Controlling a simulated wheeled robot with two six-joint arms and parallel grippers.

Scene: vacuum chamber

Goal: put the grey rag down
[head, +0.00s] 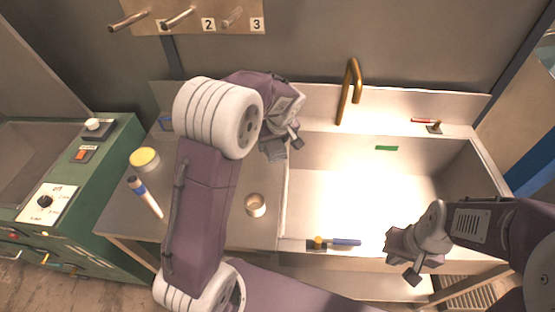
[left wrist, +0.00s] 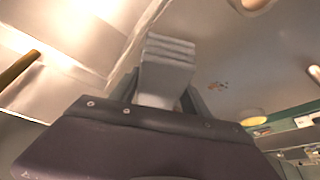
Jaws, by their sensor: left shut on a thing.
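The grey rag (left wrist: 167,70) is a folded, layered grey cloth between the fingers of my left gripper (left wrist: 165,100) in the left wrist view. In the head view my left gripper (head: 284,143) is over the back of the counter, by the left rim of the sink, and the rag (head: 273,153) shows beneath it, partly hidden by the arm. I cannot tell whether the rag touches the counter. My right gripper (head: 402,262) is at the sink's front edge, with no thing visible in it; its finger gap is unclear.
The sink (head: 330,205) has a brass tap (head: 349,90) behind it. A blue-handled brush (head: 338,242) lies on its front rim. A small metal cup (head: 255,205), a yellow-lidded jar (head: 144,160) and a white-and-blue tube (head: 145,196) are on the counter (head: 247,232). A green machine (head: 90,185) stands left.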

